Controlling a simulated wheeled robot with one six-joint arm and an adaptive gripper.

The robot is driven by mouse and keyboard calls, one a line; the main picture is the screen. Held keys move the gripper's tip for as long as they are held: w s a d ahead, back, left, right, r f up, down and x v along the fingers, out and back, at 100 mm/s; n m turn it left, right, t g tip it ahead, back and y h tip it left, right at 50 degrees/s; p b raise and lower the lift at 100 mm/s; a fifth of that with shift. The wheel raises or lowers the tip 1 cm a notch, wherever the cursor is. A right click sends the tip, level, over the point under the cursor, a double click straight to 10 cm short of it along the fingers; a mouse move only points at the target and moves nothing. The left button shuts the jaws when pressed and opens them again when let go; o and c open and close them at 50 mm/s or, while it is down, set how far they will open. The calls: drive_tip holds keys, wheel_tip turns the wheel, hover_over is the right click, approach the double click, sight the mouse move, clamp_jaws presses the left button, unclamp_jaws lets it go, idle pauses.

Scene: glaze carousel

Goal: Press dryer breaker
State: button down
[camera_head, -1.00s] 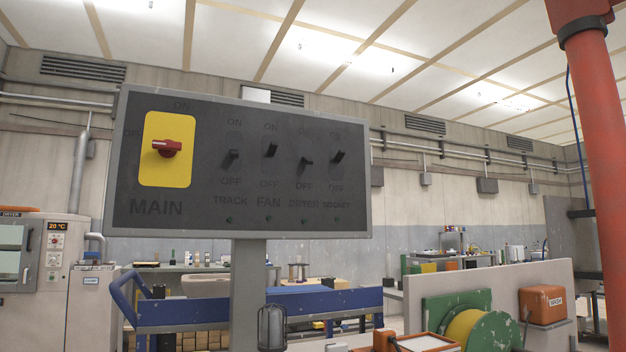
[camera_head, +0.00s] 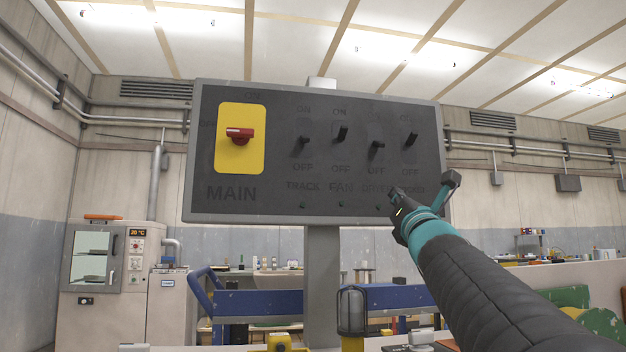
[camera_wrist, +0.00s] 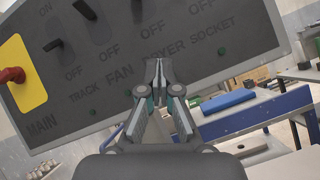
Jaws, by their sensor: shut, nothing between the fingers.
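The dark breaker panel (camera_head: 275,195) stands upright on a grey post. Its dryer breaker (camera_head: 376,150) is a small black lever that appears tilted down toward OFF. In the wrist view a dark lever (camera_wrist: 137,10) shows at the top edge, apparently the dryer's. My gripper (camera_head: 397,194) is at the panel's lower right, below the dryer lever, over part of the DRYER label. In the wrist view my gripper (camera_wrist: 158,66) is shut and empty, its tips just below the DRYER lettering. Whether the tips touch the panel cannot be told.
The track lever (camera_head: 302,146) looks down; the fan lever (camera_head: 341,133) and socket lever (camera_head: 410,140) look up. The red main switch (camera_head: 240,134) sits on a yellow plate at left. A blue cart (camera_head: 265,303) and a caged lamp (camera_head: 351,311) are below.

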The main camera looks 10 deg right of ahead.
sight(379, 144)
drive_tip(key=shift+w+d+r+n+t+y+b, duration=0.1)
drive_tip(key=shift+r+n+t+y, duration=0.4)
drive_tip(key=shift+n, duration=0.7)
drive_tip(key=shift+w+r+n+t+y+b, duration=0.2)
drive_tip(key=shift+r+n+y, duration=0.45)
drive_tip(key=shift+n, duration=0.55)
drive_tip(key=shift+s+d+r+n+t+y+b, duration=0.1)
drive_tip(key=shift+r+n+t+y, duration=0.35)
drive_tip(key=shift+r+n, duration=0.55)
drive_tip(key=shift+w+f, duration=0.1)
drive_tip(key=shift+f, duration=0.05)
drive_tip(key=p+x, duration=0.4)
drive_tip(key=x, duration=0.4)
drive_tip(key=shift+w+p, duration=0.1)
drive_tip(key=shift+p, duration=0.25)
drive_tip(key=shift+p+x, duration=0.35)
drive_tip(key=shift+x, duration=0.45)
